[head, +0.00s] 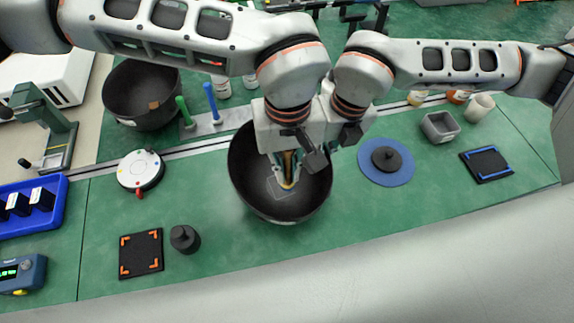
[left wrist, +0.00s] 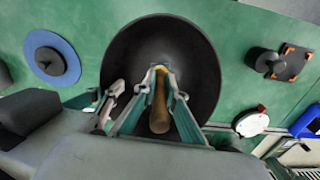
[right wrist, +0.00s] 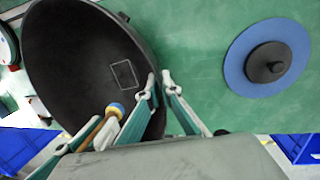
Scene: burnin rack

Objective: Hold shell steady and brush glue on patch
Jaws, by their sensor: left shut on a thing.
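The shell is a black bowl (head: 246,165) on the green bench, also in the left wrist view (left wrist: 207,62) and right wrist view (right wrist: 60,50). A thin pale square outline marks the patch (right wrist: 124,74) on its inner wall; the head view shows it partly (head: 279,190). My left gripper (head: 287,176) is shut on a brush with a brown handle (left wrist: 160,115), inside the bowl. The brush's yellow and blue end (right wrist: 117,108) is close to the patch; I cannot tell whether it touches. My right gripper (right wrist: 160,80) has its fingertips closed on the bowl's rim, one each side.
A blue disc (head: 366,168) with a black knob stands right of the bowl. A round white device (head: 140,170), a black pad (head: 141,254) and a small black weight (head: 185,239) lie left. Another black bowl (head: 140,95) stands behind left. The bench front is mostly clear.

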